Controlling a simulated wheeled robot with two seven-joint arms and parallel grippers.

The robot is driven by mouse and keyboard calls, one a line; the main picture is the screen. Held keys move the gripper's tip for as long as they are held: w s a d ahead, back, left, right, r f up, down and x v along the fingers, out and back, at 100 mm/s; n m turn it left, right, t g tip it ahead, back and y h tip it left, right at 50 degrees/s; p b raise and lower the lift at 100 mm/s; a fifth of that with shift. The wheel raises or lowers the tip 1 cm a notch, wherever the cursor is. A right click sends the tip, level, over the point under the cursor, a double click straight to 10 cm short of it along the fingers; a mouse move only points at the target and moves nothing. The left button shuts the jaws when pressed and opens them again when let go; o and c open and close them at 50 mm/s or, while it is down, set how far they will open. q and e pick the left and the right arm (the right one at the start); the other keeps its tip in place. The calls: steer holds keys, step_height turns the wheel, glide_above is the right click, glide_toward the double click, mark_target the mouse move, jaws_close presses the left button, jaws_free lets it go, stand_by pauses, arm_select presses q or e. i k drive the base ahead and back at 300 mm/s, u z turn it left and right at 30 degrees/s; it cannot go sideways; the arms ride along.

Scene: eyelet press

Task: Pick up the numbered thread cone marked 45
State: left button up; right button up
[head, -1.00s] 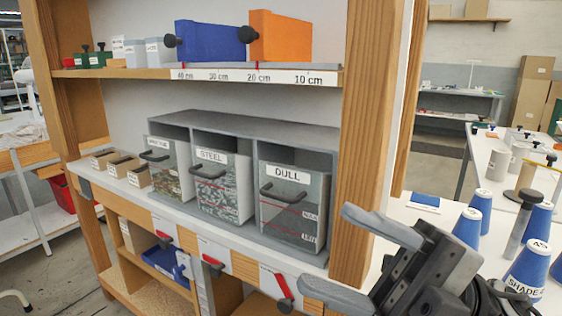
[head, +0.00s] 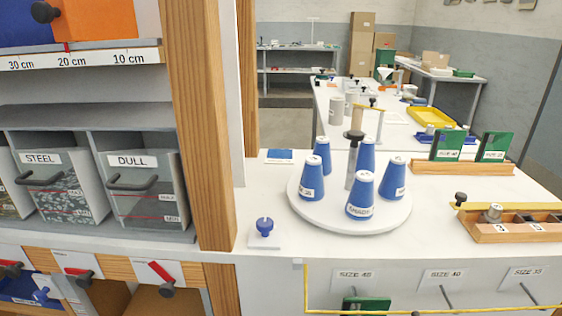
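Several blue thread cones stand upright on a white round turntable (head: 330,218) on the white bench. One is at the front (head: 361,200) with a label reading SHADE, one at the left (head: 311,183), one at the right (head: 393,182), and two behind, at back left (head: 322,152) and back right (head: 366,155). Small marks on the white tops are too small to read, so I cannot tell which cone is 45. A grey post with a black knob (head: 354,136) rises in the middle. Neither gripper is in view.
A wooden post (head: 200,120) and shelf with bins (head: 140,185) stand left of the turntable. A blue knobbed piece (head: 265,227) is at its front left. A wooden tray (head: 508,232) and green blocks (head: 447,145) are at right. Bare bench lies between.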

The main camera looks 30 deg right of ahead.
mark_target(359, 207)
steer(key=z, duration=1.25)
